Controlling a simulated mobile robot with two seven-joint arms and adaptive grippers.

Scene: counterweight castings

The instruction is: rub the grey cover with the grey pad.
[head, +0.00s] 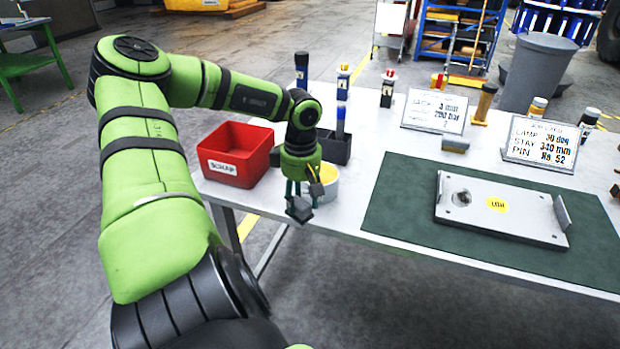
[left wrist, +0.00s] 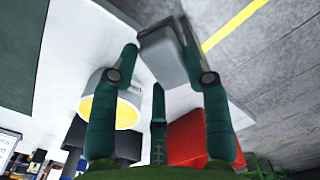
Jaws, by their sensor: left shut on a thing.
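The grey cover (head: 490,226) is a flat plate with upturned ends, lying on the green mat. It has a round yellow sticker and a dark grey smudge near its left end. My left gripper (head: 300,196) is shut on the grey pad (head: 299,211), beyond the table's front edge and left of the mat, apart from the cover. In the left wrist view the gripper's fingers (left wrist: 168,68) hold the grey block-shaped pad (left wrist: 164,56) at their tips. My right gripper is not in view.
Signs (head: 540,143), bottles and a small block (head: 455,144) line the back. The green mat (head: 400,205) is clear around the cover.

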